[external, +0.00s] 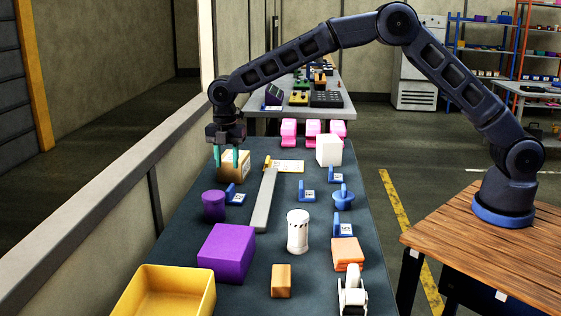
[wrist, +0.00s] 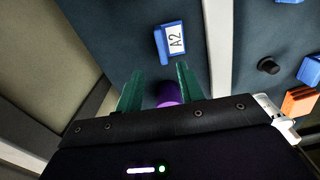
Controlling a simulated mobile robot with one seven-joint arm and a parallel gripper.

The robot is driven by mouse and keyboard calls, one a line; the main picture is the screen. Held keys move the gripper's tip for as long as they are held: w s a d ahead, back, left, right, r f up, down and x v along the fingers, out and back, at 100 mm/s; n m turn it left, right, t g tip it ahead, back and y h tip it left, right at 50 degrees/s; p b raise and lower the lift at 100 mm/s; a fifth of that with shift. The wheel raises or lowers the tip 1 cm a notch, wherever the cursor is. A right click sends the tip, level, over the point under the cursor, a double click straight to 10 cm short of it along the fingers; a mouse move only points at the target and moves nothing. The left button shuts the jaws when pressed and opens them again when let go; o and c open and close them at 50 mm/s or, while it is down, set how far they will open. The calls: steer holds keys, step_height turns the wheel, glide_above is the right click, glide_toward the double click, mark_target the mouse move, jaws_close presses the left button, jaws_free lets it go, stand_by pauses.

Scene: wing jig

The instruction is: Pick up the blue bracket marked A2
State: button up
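The blue bracket marked A2 (wrist: 172,42) lies on the dark table in the wrist view, its white label readable. By its place beside the grey bar, it matches the blue bracket near the purple cylinder (external: 236,196) in the external view, where the label is too small to read. My gripper (external: 227,160) points down with its green fingers apart and nothing held. It hangs at the far left part of the table, in front of or over a brown box. In the wrist view the fingers (wrist: 159,88) are apart and short of the bracket in the picture.
A long grey bar (external: 265,200) lies right of the bracket. A purple cylinder (external: 214,206) stands close by on the left. The brown box (external: 234,166) is near the fingers. Other blue brackets (external: 307,192) and a white cylinder (external: 298,232) stand to the right.

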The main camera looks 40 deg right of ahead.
mark_target(230, 187)
steer(key=f, duration=1)
steer(key=shift+d, duration=0.25)
jaws_close()
